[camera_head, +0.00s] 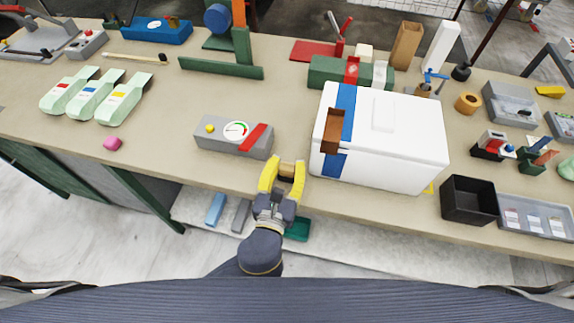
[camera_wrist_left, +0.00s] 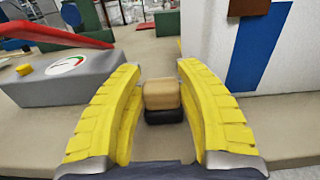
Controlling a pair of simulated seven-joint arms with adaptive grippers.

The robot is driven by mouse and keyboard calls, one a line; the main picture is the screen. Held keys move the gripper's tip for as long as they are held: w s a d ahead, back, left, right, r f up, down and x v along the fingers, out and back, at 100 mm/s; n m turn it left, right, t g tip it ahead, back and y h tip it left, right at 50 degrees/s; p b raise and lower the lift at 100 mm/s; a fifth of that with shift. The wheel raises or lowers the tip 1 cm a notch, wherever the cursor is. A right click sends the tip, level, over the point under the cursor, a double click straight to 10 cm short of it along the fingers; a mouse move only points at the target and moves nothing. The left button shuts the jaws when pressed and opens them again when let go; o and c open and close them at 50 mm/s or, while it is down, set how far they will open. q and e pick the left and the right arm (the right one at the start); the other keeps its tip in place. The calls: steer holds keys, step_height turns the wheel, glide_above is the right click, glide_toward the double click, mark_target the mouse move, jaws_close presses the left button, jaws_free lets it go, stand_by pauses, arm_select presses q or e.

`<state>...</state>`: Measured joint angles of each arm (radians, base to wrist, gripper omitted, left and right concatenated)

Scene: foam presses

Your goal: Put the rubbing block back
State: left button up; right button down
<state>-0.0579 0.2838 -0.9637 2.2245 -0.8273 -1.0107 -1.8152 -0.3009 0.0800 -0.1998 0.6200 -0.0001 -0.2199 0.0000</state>
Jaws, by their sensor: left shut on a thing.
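The rubbing block (camera_wrist_left: 162,96) is a small tan block with a dark underside, seen between the yellow fingers in the left wrist view. In the head view the block (camera_head: 287,170) shows at the fingertips. My left gripper (camera_head: 283,177) is shut on it near the table's front edge, between the grey gauge box and the white box. The fingers (camera_wrist_left: 160,112) stand on either side of the block. I cannot tell whether the block touches the tabletop. My right gripper is not in view.
The grey gauge box (camera_head: 220,134) with a red lever stands to the left. The white box (camera_head: 400,140) with a blue strap stands close on the right. A black bin (camera_head: 468,201) is farther right. The table (camera_head: 160,150) is bare around the pink lump (camera_head: 112,143).

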arm_select(q)
steer(key=o, duration=1.2)
steer(key=shift+f, duration=0.1)
steer(key=shift+s, duration=0.15)
steer(key=shift+v, duration=3.6)
